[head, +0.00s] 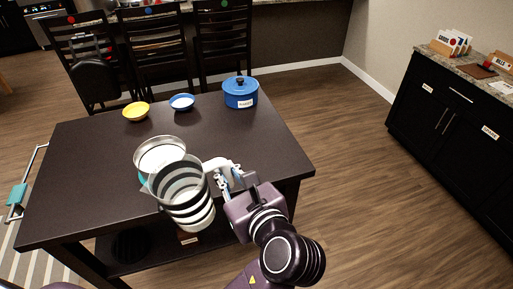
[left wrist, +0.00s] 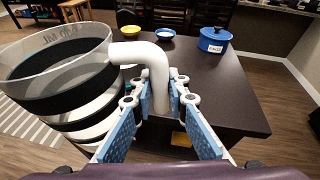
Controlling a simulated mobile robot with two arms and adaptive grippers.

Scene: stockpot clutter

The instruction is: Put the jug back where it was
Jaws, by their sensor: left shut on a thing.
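The jug (head: 186,190) is clear with black and white bands and a white handle. It also shows large at the left of the left wrist view (left wrist: 62,95). My left gripper (head: 226,176) is shut on the jug's white handle (left wrist: 158,70), with its blue-padded fingers (left wrist: 161,98) on both sides of it. In the head view the jug overlaps the table's front edge; its exact height above the table is hard to tell. My right gripper is not in view.
The dark table (head: 90,165) holds a round grey-rimmed container (head: 160,146), partly hidden behind the jug. A yellow bowl (head: 136,111), a blue bowl (head: 182,103) and a lidded blue pot (head: 240,94) stand at the back. The table's right part is clear. Chairs (head: 160,50) stand behind.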

